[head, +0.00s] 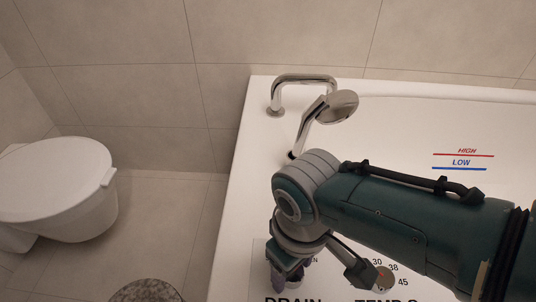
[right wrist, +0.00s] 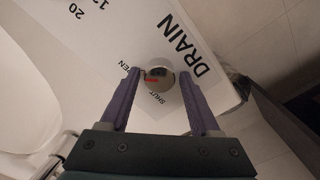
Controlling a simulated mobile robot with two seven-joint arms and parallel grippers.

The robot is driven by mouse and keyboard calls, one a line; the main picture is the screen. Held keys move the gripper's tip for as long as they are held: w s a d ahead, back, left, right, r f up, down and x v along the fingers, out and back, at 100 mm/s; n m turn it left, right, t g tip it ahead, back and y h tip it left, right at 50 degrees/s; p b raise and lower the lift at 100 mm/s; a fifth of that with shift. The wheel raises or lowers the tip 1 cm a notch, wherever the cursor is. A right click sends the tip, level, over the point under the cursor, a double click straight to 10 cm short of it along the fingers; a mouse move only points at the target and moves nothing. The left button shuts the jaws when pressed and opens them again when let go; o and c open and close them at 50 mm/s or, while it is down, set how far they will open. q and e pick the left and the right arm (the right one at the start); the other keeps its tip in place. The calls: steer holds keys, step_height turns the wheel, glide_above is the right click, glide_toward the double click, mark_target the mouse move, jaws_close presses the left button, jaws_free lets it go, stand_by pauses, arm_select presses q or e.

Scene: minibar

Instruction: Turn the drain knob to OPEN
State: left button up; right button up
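The drain knob (right wrist: 158,75) is a small round metallic knob on a white panel, with a red mark on its left side in the right wrist view. My right gripper (right wrist: 159,76) is open, with one purple finger on each side of the knob. Small gaps seem to show beside the knob; I cannot tell whether either finger touches it. In the head view my right gripper (head: 279,279) points down over the panel and hides the knob. My left gripper is out of view.
A second knob (head: 385,278) with temperature numbers is right of the gripper. A chrome shower head (head: 337,107) and bent pipe (head: 304,78) stand at the back of the white bathtub (head: 258,130).

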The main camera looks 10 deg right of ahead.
steer(key=shift+o, duration=0.9)
step_height(320, 180, up, 10)
steer(key=p, duration=0.7)
